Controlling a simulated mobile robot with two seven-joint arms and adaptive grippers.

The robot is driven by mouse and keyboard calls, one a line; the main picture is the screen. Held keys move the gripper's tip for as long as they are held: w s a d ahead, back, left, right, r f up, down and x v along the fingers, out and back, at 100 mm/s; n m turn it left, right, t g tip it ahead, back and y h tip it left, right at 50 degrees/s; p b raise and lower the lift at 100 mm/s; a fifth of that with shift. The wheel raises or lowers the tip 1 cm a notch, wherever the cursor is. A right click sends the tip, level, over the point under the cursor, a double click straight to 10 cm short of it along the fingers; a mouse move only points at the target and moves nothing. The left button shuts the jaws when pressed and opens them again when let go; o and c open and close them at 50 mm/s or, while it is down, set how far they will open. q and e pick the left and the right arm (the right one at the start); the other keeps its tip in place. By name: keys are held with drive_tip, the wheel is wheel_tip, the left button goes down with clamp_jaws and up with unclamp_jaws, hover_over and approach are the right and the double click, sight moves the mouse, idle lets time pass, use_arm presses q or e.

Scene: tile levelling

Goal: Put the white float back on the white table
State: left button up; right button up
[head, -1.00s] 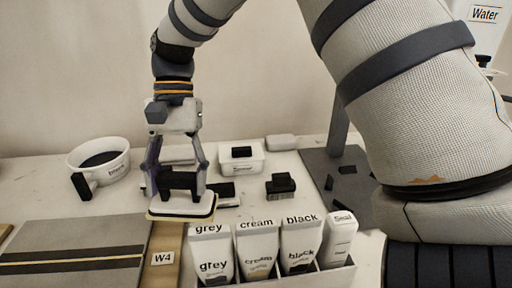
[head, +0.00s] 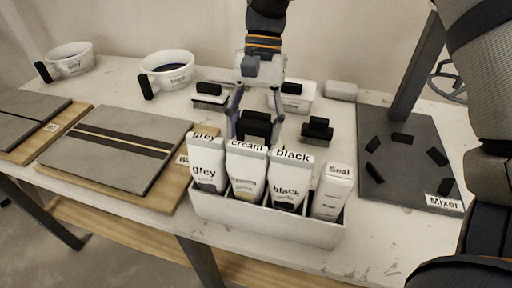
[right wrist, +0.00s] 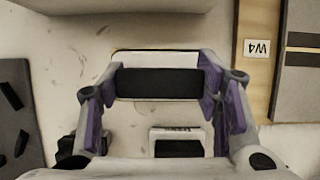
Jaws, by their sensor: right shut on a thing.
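My right gripper (head: 256,122) is shut on the black handle of the white float. In the right wrist view the gripper (right wrist: 160,80) has a finger at each end of the handle, and the float's white plate (right wrist: 158,59) shows beyond it. The float is behind the row of tubes over the white table (head: 112,88). Its underside is hidden, so I cannot tell whether it touches the table. My left gripper is not in view.
A tube box (head: 265,220) stands in front of the float. The mixer plate (head: 405,180) lies right, the W4 board (head: 165,195) left.

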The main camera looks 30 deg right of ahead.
drive_tip(key=shift+f, duration=2.15)
drive_tip(key=shift+f, duration=0.1)
drive_tip(key=o, duration=1.6)
drive_tip(key=v, duration=1.2)
drive_tip(key=shift+s+b, duration=0.1)
drive_tip(key=shift+b, duration=0.25)
